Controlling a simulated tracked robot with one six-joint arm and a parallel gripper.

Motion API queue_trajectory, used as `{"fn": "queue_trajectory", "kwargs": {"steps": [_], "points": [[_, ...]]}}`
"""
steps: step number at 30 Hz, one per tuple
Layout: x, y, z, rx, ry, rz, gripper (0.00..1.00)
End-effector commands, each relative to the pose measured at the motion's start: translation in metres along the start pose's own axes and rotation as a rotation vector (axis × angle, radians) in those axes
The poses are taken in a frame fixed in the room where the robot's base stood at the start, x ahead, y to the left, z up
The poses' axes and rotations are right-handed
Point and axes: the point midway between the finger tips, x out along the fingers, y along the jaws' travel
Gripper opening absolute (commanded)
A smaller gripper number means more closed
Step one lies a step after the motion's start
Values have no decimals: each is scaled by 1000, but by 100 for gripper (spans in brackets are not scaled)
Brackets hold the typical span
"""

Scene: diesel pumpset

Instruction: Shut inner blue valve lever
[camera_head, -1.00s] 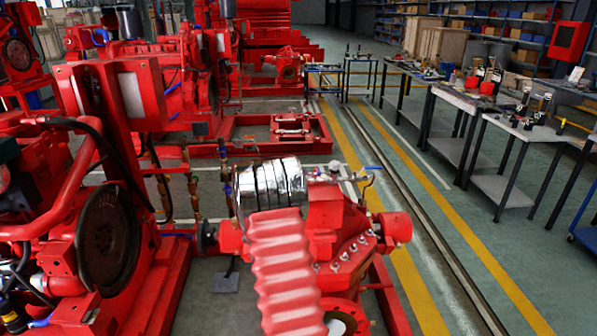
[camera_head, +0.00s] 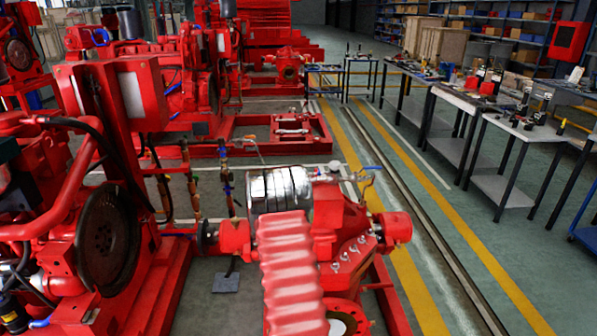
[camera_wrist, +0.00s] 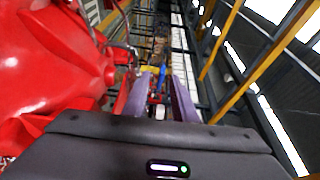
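A small blue lever (camera_head: 373,168) sticks out above the red pump (camera_head: 340,225) in the head view, right of my arm. Another blue-handled fitting (camera_head: 227,190) is on the pipework left of my arm. I cannot tell which is the inner lever. In the wrist view, my gripper (camera_wrist: 160,84) has its two purple fingers apart. Small red and white parts show in the gap, too blurred to name, with a yellow and blue patch near the tips. No lever is clearly between the fingers. My gripper is hidden in the head view.
The red pump casing (camera_wrist: 55,65) fills the left of the wrist view, close to my gripper. A red engine with a dark flywheel (camera_head: 105,240) stands at left in the head view. Workbenches (camera_head: 515,130) line the right side. The floor with yellow lines is clear.

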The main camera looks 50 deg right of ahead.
Motion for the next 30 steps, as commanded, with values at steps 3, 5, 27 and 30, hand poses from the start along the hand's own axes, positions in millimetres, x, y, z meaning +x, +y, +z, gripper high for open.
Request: {"fn": "queue_trajectory", "kwargs": {"steps": [3, 5, 27, 30], "points": [[15, 0, 0, 1, 0, -1, 25], [22, 0, 0, 1, 0, -1, 25], [74, 0, 0, 0, -1, 0, 25], [74, 0, 0, 0, -1, 0, 25]]}}
